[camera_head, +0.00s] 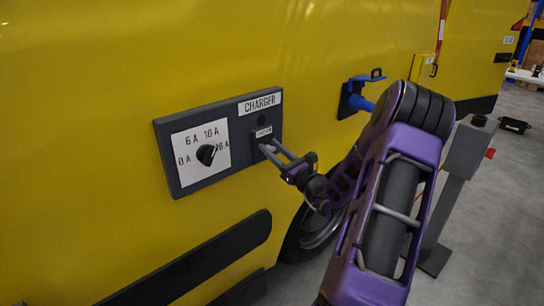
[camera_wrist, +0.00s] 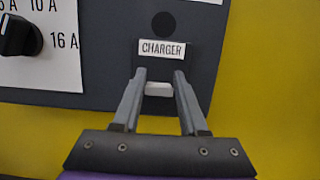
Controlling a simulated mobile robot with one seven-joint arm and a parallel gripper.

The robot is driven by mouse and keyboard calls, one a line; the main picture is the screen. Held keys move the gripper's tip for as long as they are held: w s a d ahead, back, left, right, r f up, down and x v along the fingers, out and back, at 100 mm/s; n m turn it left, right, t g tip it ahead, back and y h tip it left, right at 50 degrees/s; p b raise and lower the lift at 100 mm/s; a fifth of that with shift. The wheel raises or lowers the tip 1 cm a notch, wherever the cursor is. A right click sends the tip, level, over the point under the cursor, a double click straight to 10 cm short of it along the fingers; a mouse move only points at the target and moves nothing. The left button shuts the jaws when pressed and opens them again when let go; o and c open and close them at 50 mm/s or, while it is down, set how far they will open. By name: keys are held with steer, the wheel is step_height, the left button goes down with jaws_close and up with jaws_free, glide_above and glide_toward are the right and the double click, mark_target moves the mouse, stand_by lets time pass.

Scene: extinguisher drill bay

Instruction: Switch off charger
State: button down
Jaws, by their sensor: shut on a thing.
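A dark grey charger panel (camera_head: 240,126) is fixed to a yellow vehicle side. It carries a CHARGER sign (camera_head: 260,103) at its top right. In the wrist view, a smaller CHARGER label (camera_wrist: 163,49) sits above a pale switch lever (camera_wrist: 159,89). In the head view, my gripper (camera_head: 271,150) reaches the panel's lower right, and the lever is too small to make out. A dark round lamp (camera_wrist: 163,24) above the label looks unlit.
A black rotary knob (camera_head: 206,154) on a white plate marked 0 A to 16 A is left of my gripper. A blue plug (camera_head: 358,101) sits in a socket further right. A grey post (camera_head: 466,150) stands beside my arm. Black bumper strips (camera_head: 190,262) run below the panel.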

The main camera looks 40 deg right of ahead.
steer(key=shift+f+t, duration=0.1)
steer(key=shift+t, duration=0.3)
steer(key=shift+c, duration=2.2)
jaws_free()
steer(key=v, duration=1.7)
steer(key=shift+s, duration=0.3)
steer(key=shift+w, duration=0.1)
